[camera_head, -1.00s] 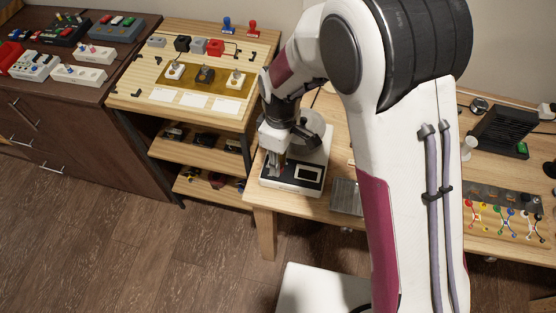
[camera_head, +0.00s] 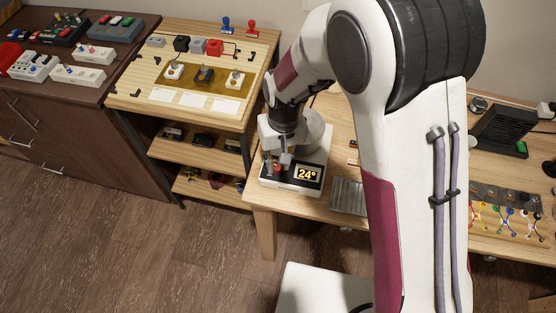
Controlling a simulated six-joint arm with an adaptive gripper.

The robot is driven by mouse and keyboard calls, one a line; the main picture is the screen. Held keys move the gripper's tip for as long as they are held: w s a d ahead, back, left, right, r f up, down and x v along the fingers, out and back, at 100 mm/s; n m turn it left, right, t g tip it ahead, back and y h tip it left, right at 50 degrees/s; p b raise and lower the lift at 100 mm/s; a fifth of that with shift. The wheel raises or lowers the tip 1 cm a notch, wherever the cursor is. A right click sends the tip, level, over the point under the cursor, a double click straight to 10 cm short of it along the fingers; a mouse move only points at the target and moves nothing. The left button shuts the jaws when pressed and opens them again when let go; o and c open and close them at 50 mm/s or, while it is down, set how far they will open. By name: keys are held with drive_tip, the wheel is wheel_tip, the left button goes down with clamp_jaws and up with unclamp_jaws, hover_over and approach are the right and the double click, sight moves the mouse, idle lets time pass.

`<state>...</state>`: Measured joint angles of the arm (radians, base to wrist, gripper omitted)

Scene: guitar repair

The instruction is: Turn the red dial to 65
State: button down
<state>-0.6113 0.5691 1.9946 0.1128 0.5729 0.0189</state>
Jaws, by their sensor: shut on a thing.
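The red dial (camera_head: 277,169) is on the front left of a white device with a black panel (camera_head: 291,186). The device stands at the left end of the wooden bench. Its display (camera_head: 307,174) is lit and reads 24°. My gripper (camera_head: 277,164) points down over the dial and is shut on it. The fingers are small in the picture and partly cover the dial.
A grey ribbed plate (camera_head: 349,196) lies on the bench right of the device. A wooden board (camera_head: 205,88) with switches and blocks stands at left. A dark cabinet (camera_head: 80,110) holds several control boxes. My arm hides the bench's middle.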

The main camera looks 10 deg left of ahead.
sight(281, 168)
drive_tip(key=m, duration=0.4)
drive_tip(key=shift+s+d+f+m, duration=0.1)
drive_tip(key=shift+m, duration=2.5)
drive_tip(key=c, duration=1.8)
unclamp_jaws()
drive_tip(key=shift+r, duration=0.9)
drive_tip(key=shift+s+d+r, duration=0.1)
drive_tip(key=shift+d+r, duration=0.05)
drive_tip(key=shift+r, duration=2.45)
drive_tip(key=shift+d+r, duration=0.15)
drive_tip(key=shift+r, duration=2.4)
